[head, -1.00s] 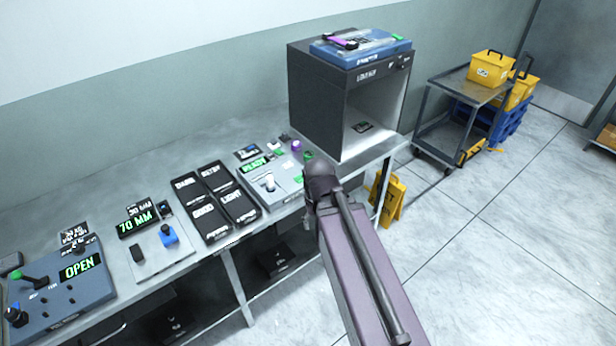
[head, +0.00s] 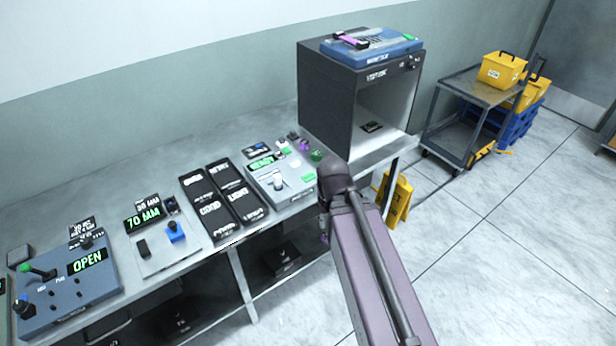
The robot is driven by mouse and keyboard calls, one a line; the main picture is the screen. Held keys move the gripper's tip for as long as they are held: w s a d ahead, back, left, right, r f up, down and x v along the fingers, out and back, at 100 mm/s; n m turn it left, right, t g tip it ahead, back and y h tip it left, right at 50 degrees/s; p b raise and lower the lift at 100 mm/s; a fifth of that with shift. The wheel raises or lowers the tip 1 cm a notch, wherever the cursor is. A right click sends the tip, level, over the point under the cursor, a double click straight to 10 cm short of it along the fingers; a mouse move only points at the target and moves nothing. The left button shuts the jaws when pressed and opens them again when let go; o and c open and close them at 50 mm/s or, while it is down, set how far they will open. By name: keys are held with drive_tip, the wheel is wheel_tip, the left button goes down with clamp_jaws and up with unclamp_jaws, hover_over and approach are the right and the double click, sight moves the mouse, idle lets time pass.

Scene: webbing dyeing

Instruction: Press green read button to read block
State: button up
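A grey reader-like device (head: 296,190) stands on the bench near the middle, with a lit green display (head: 262,162) whose text seems to say READY. A flat green patch (head: 309,178) is on its right side. A round green knob or button (head: 317,156) is just behind it, close to my arm. I cannot tell which green part is the read button. A small white piece (head: 278,183) is on the device's face; I cannot tell whether it is the block. My arm reaches up from the bottom, its end joint just right of the device. My gripper's fingers are not visible.
Black labelled trays (head: 220,205) lie left of the device, then a 70 MM gauge (head: 143,218) and an OPEN panel (head: 86,262). A dark open-fronted box (head: 326,98) stands behind right.

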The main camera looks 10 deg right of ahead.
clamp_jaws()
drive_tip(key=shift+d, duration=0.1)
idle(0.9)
